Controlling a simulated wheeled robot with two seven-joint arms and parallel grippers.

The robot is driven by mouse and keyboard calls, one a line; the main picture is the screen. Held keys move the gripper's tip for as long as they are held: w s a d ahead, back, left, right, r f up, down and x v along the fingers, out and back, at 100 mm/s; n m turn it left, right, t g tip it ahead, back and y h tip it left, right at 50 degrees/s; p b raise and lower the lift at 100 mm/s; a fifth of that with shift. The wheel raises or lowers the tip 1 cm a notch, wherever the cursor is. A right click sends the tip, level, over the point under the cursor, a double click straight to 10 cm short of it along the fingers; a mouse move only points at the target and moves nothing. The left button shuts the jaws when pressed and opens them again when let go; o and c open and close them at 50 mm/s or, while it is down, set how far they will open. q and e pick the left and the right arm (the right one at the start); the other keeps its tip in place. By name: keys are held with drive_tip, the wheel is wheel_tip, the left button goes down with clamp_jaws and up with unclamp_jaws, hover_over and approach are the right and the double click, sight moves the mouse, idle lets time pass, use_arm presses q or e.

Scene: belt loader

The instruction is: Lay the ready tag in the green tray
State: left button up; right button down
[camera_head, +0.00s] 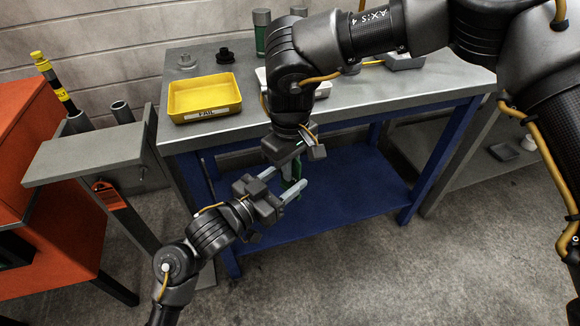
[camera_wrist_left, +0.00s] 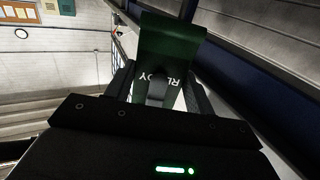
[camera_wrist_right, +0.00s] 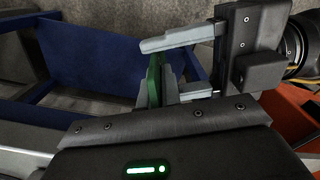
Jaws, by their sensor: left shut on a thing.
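The ready tag is a green plate; its upside-down lettering shows in the left wrist view (camera_wrist_left: 172,42), and a green sliver of it shows in the head view (camera_head: 291,184). My left gripper (camera_head: 295,187) is shut on the tag, in front of the bench. My right gripper (camera_head: 291,168) reaches down from above to the same spot. The right wrist view shows the tag edge-on (camera_wrist_right: 153,78) beside grey fingers, with the left gripper (camera_wrist_right: 182,66) close to it. Whether the right fingers are closed on the tag is unclear. I see no green tray.
A yellow tray labelled FAIL (camera_head: 205,96) stands on the grey bench top (camera_head: 240,128). A whitish tray (camera_head: 322,90) is partly hidden behind my right arm. A green cylinder (camera_head: 262,32) and dark fittings stand at the back. A grey stand (camera_head: 85,157) and orange cabinet are left.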

use_arm(q)
drive_tip(key=o, duration=1)
drive_tip(key=shift+o, duration=0.2)
drive_tip(key=shift+s+a, duration=0.1)
drive_tip(key=v, duration=1.2)
drive_tip(key=s+a+f+n+g+y, duration=0.1)
drive_tip(key=a+f+n+g+y, duration=0.2)
drive_tip(key=f, duration=1)
drive_tip(key=s+a+f+n+y, duration=0.1)
drive_tip(key=a+f+n+y, duration=0.3)
drive_tip(key=f, duration=1)
drive_tip(key=s+a+f+g+y, duration=0.2)
drive_tip(key=s+a+f+g, duration=0.1)
drive_tip(key=s+f, duration=0.3)
drive_tip(key=s+a+f+g+y, duration=0.3)
drive_tip(key=s+f, duration=0.4)
drive_tip(key=f, duration=0.4)
drive_tip(key=shift+s+a+g, duration=0.2)
drive_tip(key=shift+s+g, duration=0.15)
drive_tip(key=shift+g, duration=0.35)
